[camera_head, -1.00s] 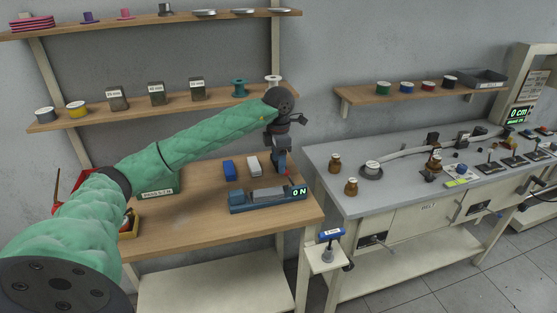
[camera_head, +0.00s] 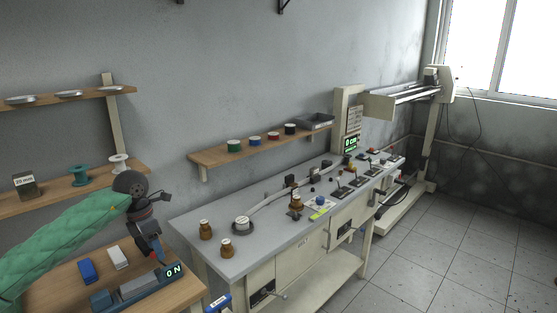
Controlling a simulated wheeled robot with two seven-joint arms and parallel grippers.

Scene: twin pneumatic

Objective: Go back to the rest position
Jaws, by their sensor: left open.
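My left arm, in a green sleeve, comes in from the left edge. Its gripper (camera_head: 158,256) points down over the right part of the wooden bench (camera_head: 62,284). It is open, and I see nothing held in it. It hangs just above or behind a blue-grey device (camera_head: 138,288) with a lit "0 N" display; I cannot tell if they touch. A blue block (camera_head: 87,271) and a white block (camera_head: 118,257) lie on the bench to the left of the gripper. My right gripper is not in view.
A grey workbench (camera_head: 207,262) with brown bottles, a spool and several small devices stands right of the wooden bench. A wall shelf (camera_head: 216,155) holds coloured spools and a grey tray. A tall frame machine (camera_head: 435,130) stands at the back right. The tiled floor (camera_head: 465,250) is clear.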

